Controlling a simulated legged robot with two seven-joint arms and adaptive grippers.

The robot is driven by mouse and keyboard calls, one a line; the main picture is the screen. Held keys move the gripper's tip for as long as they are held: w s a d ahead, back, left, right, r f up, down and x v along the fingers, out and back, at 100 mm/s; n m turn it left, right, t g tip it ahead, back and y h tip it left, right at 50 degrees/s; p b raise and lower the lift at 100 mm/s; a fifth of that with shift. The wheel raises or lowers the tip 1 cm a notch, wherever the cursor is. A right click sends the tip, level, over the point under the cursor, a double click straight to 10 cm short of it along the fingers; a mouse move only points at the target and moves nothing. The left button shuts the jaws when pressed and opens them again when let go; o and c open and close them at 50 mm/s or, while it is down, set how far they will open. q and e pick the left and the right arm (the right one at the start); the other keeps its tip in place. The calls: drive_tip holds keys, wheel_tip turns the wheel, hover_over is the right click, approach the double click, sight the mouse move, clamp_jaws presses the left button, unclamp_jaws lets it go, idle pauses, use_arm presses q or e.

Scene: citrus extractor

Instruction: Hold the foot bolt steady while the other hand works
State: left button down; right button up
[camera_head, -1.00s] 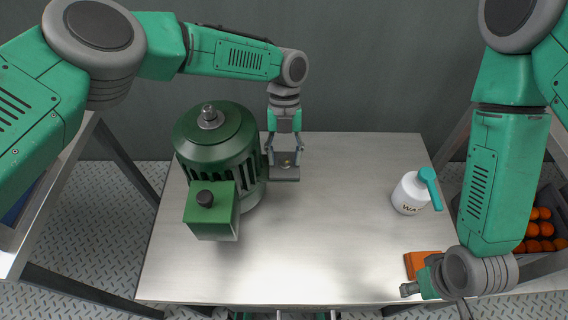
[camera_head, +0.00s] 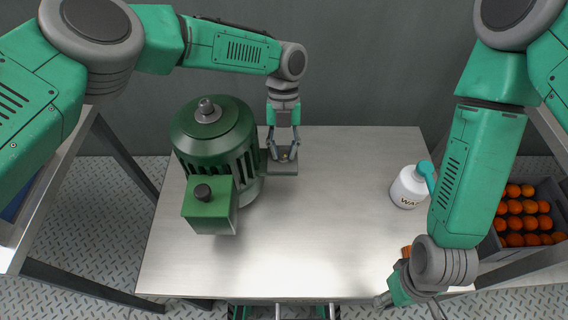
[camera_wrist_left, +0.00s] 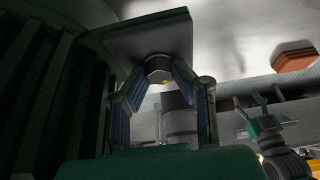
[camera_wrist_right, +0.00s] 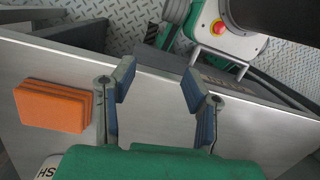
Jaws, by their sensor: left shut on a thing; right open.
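The extractor's green motor housing (camera_head: 213,148) stands on the left part of the table. A grey foot plate (camera_head: 284,168) juts from its right side, with the small foot bolt (camera_head: 284,157) on it. My left gripper (camera_head: 282,152) points down and is shut on the bolt. In the left wrist view its fingers (camera_wrist_left: 160,72) meet at the foot plate (camera_wrist_left: 150,40); the bolt is mostly hidden between them. My right gripper (camera_head: 385,299) hangs by the table's front edge, apart from the extractor. In the right wrist view its fingers (camera_wrist_right: 157,88) are spread and empty.
A white bottle (camera_head: 408,188) with a teal top stands at the table's right. An orange block (camera_wrist_right: 52,106) lies near the front right, mostly behind my right arm in the head view. A crate of oranges (camera_head: 497,241) is at the right. The table's middle is clear.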

drive_tip(key=s+a+r+g+y, duration=0.2)
drive_tip(key=s+a+r+g, duration=0.1)
drive_tip(key=a, duration=0.6)
drive_tip(key=s+a+r+g+y, duration=0.2)
drive_tip(key=s+a+y, duration=0.15)
drive_tip(key=a, duration=0.55)
drive_tip(key=w+a+r+m+y, duration=0.3)
drive_tip(key=a+r+m+y, duration=0.45)
drive_tip(key=a, duration=0.45)
drive_tip(key=w+d+f+m+t+y, duration=0.15)
drive_tip(key=w+m+t+y, duration=0.35)
drive_tip(key=w+m+t, duration=0.9)
drive_tip(key=w+d+f+m+t+h, duration=0.2)
drive_tip(key=w+d+f+m+h, duration=0.1)
drive_tip(key=d, duration=0.1)
drive_tip(key=w+d+f+m+t+h, duration=0.2)
drive_tip(key=w+d+m+t+h, duration=0.1)
drive_tip(key=w+d, duration=0.1)
drive_tip(key=w+d+f+m+t+h, duration=0.3)
drive_tip(key=w, duration=0.1)
drive_tip(key=shift+w+d+f+m, duration=0.1)
drive_tip(key=shift+d+f+m, duration=0.2)
drive_tip(key=shift+d+m, duration=0.1)
drive_tip(key=shift+w+f+h, duration=0.1)
drive_tip(key=shift+w+h, duration=0.2)
drive_tip(key=shift+w, duration=0.05)
drive_tip(key=x, duration=1.1)
drive_tip(key=shift+w+a, duration=0.1)
